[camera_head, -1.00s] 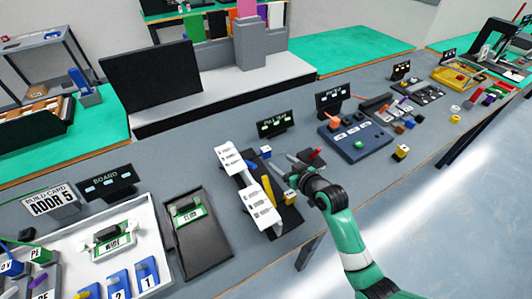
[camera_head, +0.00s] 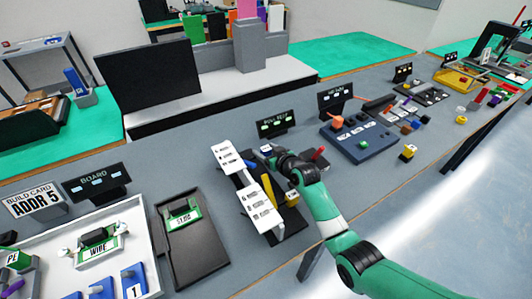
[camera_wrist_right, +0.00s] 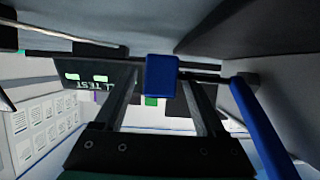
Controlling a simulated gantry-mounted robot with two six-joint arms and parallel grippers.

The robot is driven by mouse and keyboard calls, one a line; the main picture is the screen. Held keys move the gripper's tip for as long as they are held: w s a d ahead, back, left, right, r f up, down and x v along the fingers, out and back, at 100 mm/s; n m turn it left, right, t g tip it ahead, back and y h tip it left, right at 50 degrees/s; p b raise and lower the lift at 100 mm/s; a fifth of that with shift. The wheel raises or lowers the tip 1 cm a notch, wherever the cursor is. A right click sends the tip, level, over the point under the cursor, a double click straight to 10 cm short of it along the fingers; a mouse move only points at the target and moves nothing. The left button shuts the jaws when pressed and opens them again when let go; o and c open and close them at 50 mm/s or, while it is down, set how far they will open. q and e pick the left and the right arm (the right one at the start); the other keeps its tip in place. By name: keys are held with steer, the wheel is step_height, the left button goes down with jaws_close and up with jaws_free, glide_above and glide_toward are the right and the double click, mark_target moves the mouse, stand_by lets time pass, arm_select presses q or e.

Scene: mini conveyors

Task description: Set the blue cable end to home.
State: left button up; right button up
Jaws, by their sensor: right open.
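A small blue block (camera_head: 266,150), which I take for the blue cable end, is on the bench just in front of the pull test sign (camera_head: 278,124). My right gripper (camera_head: 281,157) is right beside it, low over the bench, and partly hides the spot. In the right wrist view the blue block (camera_wrist_right: 161,76) sits between the two open fingers, with a gap on each side. A thick blue strip (camera_wrist_right: 262,130) runs down the right of that view; I cannot tell whether it joins the block. My left gripper is not in view. No place marked home is readable.
A white slotted rack (camera_head: 260,206) with a yellow bar (camera_head: 268,188) stands left of my right arm. A red-handled part (camera_head: 318,154) and a blue panel (camera_head: 358,142) are to the right. A dark tray (camera_head: 190,245) holds a green board.

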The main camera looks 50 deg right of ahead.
jaws_close()
stand_by(1.4)
